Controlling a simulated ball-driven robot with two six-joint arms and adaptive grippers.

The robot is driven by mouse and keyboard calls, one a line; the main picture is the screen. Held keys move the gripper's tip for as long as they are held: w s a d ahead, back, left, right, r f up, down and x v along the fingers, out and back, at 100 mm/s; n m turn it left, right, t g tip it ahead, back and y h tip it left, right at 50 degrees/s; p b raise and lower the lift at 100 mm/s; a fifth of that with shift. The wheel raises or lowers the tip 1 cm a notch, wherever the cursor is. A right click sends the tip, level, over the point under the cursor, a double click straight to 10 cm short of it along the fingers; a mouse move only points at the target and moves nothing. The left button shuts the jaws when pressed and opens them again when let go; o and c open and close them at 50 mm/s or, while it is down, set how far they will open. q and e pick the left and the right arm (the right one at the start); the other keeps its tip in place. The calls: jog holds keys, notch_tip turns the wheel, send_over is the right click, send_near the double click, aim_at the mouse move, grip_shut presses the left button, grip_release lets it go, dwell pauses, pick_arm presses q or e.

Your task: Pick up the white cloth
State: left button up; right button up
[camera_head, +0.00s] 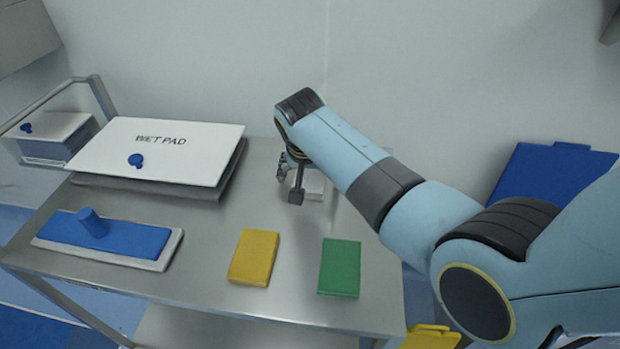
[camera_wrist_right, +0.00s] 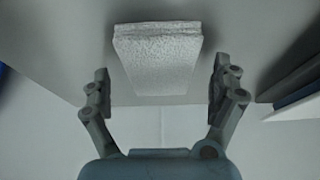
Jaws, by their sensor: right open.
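The white cloth (camera_wrist_right: 158,62) is a folded, textured block lying on the metal table. In the head view it shows only partly (camera_head: 315,184), behind my right gripper (camera_head: 290,182). In the right wrist view my right gripper (camera_wrist_right: 160,82) is open and empty, with one finger on each side of the cloth and a gap on both sides. The fingertips are near the cloth's lower end in that view. I cannot tell their exact height above the table. My left gripper is not in view.
A yellow cloth (camera_head: 254,257) and a green cloth (camera_head: 340,267) lie at the front of the table (camera_head: 205,250). A blue mop pad holder (camera_head: 130,240) lies front left. A box with a white WET PAD lid (camera_head: 200,163) stands behind it. A wall is close behind.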

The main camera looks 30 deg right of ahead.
jog(key=shift+f, duration=0.1)
jog(key=shift+f, duration=0.2)
dwell(0.4)
